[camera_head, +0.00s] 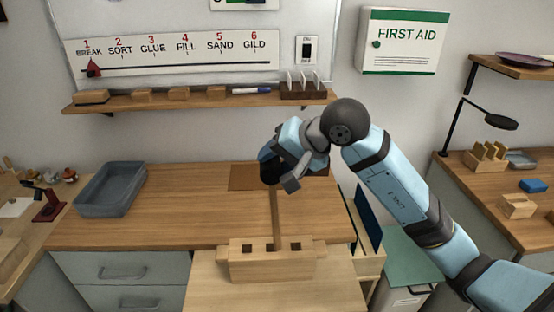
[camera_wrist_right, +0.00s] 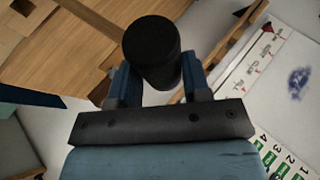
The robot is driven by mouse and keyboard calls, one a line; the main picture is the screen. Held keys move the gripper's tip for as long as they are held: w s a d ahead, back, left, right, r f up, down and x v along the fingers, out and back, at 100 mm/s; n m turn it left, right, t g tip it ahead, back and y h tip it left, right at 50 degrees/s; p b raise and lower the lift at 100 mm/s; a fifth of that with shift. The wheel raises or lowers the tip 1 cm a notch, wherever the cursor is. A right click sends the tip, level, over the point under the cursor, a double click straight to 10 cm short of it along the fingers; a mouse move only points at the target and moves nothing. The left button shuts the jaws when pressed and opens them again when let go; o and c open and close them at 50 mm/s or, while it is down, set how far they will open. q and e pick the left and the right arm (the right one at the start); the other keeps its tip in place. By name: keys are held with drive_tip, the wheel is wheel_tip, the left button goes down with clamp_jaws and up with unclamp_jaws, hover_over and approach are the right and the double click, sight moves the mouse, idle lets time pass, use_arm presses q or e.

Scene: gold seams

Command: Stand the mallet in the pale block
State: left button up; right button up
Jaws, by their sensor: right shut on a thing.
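The mallet's wooden handle (camera_head: 275,215) hangs nearly upright below my right gripper (camera_head: 272,172) in the head view. My right gripper is shut on the mallet, and the dark mallet head (camera_wrist_right: 152,48) shows between its blue fingers (camera_wrist_right: 155,85) in the right wrist view. The pale block (camera_head: 270,266) sits on the light front surface, with several square dark holes in its top. The handle's lower end meets the block's top by the middle hole; I cannot tell whether it is inside the hole or behind it. My left gripper is not in view.
A grey tray (camera_head: 109,190) stands at the left of the wooden bench (camera_head: 170,222). A wall shelf (camera_head: 200,101) with wooden blocks and a marker runs behind. A dark upright panel (camera_head: 367,218) stands right of the block. The bench between tray and block is clear.

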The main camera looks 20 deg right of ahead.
use_arm(q)
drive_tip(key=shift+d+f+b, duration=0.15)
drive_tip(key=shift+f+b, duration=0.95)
drive_tip(key=shift+b, duration=0.2)
use_arm(e)
drive_tip(key=shift+f, duration=1.3)
use_arm(q)
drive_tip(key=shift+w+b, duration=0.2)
drive_tip(key=shift+b, duration=0.35)
use_arm(e)
drive_tip(key=shift+f, duration=0.5)
use_arm(q)
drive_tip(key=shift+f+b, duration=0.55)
drive_tip(key=shift+b, duration=0.2)
use_arm(e)
drive_tip(key=shift+f, duration=0.75)
use_arm(q)
drive_tip(key=shift+b, duration=0.4)
use_arm(e)
drive_tip(key=shift+f, duration=0.4)
use_arm(q)
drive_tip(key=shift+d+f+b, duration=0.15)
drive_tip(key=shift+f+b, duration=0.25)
drive_tip(key=shift+b, duration=0.25)
use_arm(e)
drive_tip(key=shift+f, duration=0.65)
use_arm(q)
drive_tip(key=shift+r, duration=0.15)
use_arm(e)
drive_tip(key=shift+f, duration=0.2)
